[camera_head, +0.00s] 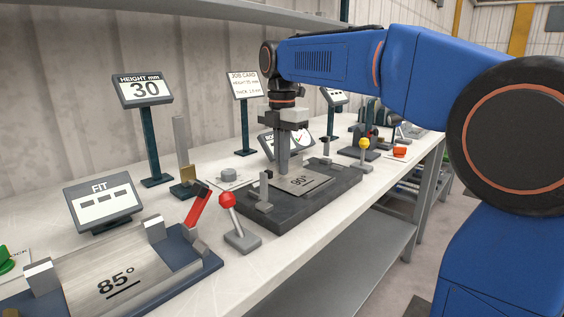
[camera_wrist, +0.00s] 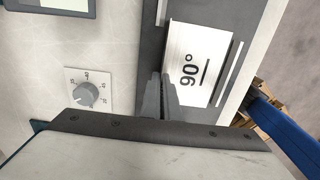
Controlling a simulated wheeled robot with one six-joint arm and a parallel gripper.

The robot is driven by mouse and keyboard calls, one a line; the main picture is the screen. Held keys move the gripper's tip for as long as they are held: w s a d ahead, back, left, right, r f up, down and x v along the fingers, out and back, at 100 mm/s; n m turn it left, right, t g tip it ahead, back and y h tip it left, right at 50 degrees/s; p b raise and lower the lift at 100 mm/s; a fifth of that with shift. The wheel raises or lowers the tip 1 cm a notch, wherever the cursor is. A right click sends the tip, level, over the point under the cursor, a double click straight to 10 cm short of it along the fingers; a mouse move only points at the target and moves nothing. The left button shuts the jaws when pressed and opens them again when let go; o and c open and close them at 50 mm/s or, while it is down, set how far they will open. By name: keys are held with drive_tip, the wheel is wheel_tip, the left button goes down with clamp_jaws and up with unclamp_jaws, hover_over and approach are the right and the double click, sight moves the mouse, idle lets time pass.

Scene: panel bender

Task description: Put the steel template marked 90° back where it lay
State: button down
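The steel template marked 90° (camera_head: 303,183) lies flat on the dark base (camera_head: 285,217) in the middle of the bench. In the wrist view the template (camera_wrist: 197,62) shows its 90° mark turned sideways. My gripper (camera_head: 283,170) points down at the template's far edge in the head view. In the wrist view my gripper's fingers (camera_wrist: 165,98) are close together by the template's lower left corner. Their tips overlap the edge, so I cannot tell whether they grip it or touch it. Another steel template marked 85° (camera_head: 118,275) lies in a blue-grey holder at the front left.
A red-knobbed lever (camera_head: 228,203) and a yellow-knobbed lever (camera_head: 364,146) stand beside the dark base. A dial (camera_wrist: 86,93), the FIT screen (camera_head: 101,202), the HEIGHT display (camera_head: 145,89) and the job card (camera_head: 244,84) are behind or left. A shelf hangs above.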

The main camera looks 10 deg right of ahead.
drive_tip(key=c, duration=1.9)
unclamp_jaws()
drive_tip(key=shift+c, duration=0.2)
drive_tip(key=shift+r, duration=0.1)
wheel_tip(320, 180, up, 17)
drive_tip(key=shift+r, duration=0.1)
